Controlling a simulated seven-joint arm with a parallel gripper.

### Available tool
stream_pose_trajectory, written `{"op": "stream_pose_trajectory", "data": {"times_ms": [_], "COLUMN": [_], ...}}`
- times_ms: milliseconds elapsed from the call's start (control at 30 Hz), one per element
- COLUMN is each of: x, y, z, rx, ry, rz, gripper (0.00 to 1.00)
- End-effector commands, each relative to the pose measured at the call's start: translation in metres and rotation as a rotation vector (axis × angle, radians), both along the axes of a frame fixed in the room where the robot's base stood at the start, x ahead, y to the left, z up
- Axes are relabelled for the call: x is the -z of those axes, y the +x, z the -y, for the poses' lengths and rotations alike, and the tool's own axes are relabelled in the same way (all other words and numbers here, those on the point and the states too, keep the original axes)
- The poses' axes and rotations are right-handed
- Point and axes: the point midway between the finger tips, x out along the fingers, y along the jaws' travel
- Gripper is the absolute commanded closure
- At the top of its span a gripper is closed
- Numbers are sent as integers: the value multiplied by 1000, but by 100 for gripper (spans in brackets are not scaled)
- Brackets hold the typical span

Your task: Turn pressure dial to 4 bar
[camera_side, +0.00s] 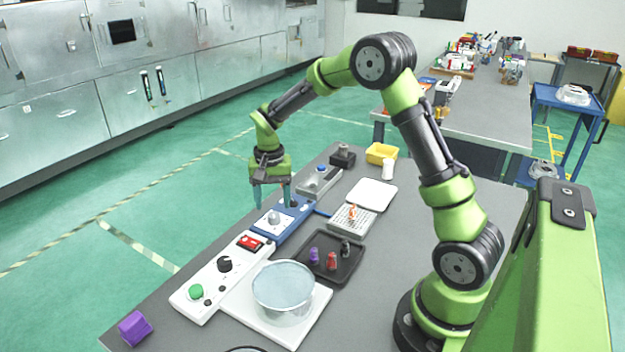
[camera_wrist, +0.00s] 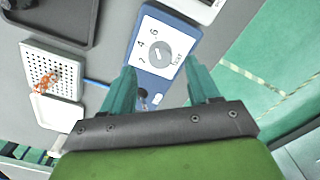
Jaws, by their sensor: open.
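The pressure dial (camera_side: 274,217) is a round grey knob on a white plate on a blue box (camera_side: 291,222). In the wrist view the knob (camera_wrist: 158,53) lies just beyond my fingertips, between their lines. The white plate (camera_wrist: 147,31) carries printed numbers, 4 and 6 among them, around the knob. A thin mark crosses the knob, but I cannot tell which number it points to. My gripper (camera_side: 272,198) hangs above the blue box with its two teal fingers apart and empty. Its fingers (camera_wrist: 158,76) also show in the wrist view, not touching the knob.
A white control box (camera_side: 215,276) with a green button and black knob stands nearer the camera. A perforated tray (camera_side: 352,220) and a dark tray (camera_side: 350,262) with small coloured parts lie right of the boxes. A glass dish (camera_side: 283,290) and a purple block (camera_side: 134,328) are nearer.

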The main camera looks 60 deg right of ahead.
Motion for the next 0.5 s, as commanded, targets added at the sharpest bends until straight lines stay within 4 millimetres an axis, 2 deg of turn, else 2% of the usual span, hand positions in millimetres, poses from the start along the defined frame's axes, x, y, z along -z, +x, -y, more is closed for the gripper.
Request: {"op": "stream_pose_trajectory", "data": {"times_ms": [100,200,500], "x": [20,30,39], "y": [-1,0,0], "z": [0,0,0], "rx": [1,0,0], "ry": [1,1,0], "rz": [-3,-2,1], "gripper": [39,39,39]}}
